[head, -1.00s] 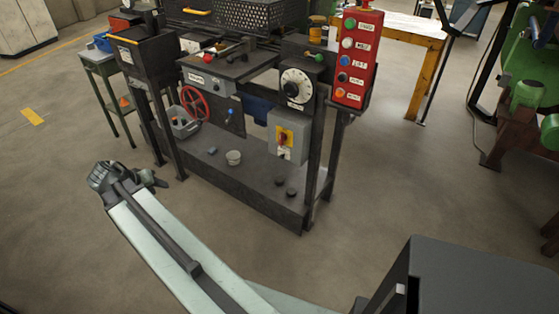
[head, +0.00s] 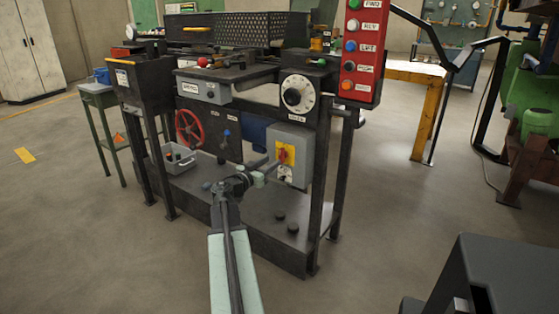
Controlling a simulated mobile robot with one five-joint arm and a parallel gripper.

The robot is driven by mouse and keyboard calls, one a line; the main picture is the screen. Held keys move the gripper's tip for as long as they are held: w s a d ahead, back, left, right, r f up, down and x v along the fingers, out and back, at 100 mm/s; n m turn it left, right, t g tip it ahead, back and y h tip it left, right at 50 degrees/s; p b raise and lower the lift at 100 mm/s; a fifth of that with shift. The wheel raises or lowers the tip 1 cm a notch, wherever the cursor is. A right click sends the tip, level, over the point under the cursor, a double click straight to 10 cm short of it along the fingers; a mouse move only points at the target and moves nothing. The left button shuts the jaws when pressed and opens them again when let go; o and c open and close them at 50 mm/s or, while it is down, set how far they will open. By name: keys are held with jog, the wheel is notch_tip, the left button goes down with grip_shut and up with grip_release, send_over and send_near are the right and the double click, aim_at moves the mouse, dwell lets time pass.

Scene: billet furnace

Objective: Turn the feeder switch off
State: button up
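A grey switch box (head: 298,140) is mounted on the front of the dark machine in the head view. It carries a yellow plate with a red rotary handle (head: 285,154) and a small white label below, too small to read. I cannot confirm from a label that this is the feeder switch. My gripper (head: 264,171) is just left of and slightly below the red handle in the picture, pointing toward it. Whether it touches the handle or the box cannot be told. The fingers are too small to show whether they are open or shut.
A red button panel (head: 359,52) hangs upper right of the switch box. A white dial (head: 297,95), a red handwheel (head: 189,127) and a grey bin (head: 171,160) are on the machine. The front floor is open.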

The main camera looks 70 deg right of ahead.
aim_at(280, 156)
jog(key=x, duration=0.6)
jog(key=shift+d, duration=0.25)
grip_shut()
jog(key=shift+n, duration=0.3)
jog(key=n, duration=0.3)
jog(key=shift+f+n, duration=0.1)
jog(key=shift+n, duration=0.2)
jog(key=n, duration=1.3)
jog(key=shift+w+f+n+b, duration=0.3)
jog(key=shift+w+n+b, duration=0.05)
jog(key=shift+n, duration=0.05)
